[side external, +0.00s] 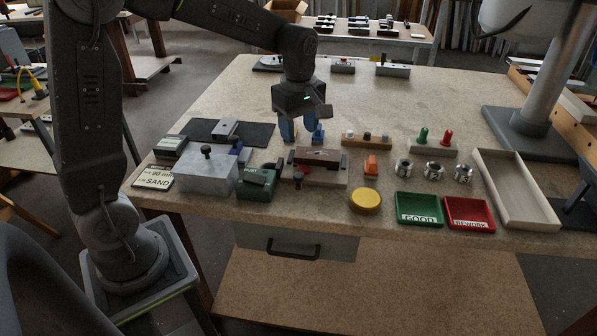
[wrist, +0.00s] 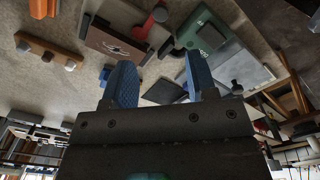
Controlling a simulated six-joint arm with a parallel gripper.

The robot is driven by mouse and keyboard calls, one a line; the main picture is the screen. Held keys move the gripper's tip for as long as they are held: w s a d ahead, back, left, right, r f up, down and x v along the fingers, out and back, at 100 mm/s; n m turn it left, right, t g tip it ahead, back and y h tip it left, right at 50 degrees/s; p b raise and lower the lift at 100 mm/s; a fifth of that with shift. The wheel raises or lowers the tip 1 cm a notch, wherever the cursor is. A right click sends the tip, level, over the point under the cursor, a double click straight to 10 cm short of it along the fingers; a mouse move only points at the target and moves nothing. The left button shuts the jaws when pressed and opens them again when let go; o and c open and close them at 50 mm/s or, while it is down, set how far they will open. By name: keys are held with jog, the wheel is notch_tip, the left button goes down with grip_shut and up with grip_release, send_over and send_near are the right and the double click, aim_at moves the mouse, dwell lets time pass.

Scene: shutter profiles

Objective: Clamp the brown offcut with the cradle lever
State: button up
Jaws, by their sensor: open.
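The brown offcut (side external: 318,155) lies in the pale cradle (side external: 328,180) near the middle of the bench. It also shows in the wrist view (wrist: 112,44), with a pale mark on its face. The cradle lever, red with a dark knob (side external: 298,175), is at the cradle's front left in the side view. Its red arm (wrist: 146,26) shows beside the offcut in the wrist view; I cannot tell whether it presses on the offcut. My gripper (side external: 303,137) is open and empty, its blue fingers above and behind the cradle. It also shows in the wrist view (wrist: 161,75).
A green box (side external: 257,184) and a grey metal block (side external: 208,175) stand left of the cradle. An orange piece (side external: 371,165), a yellow button (side external: 365,201) and a peg strip (side external: 366,138) are to the right.

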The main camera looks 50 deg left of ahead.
aim_at(299, 175)
notch_tip(299, 175, down, 12)
jog(key=shift+f, duration=0.25)
dwell(0.3)
grip_shut()
dwell(0.4)
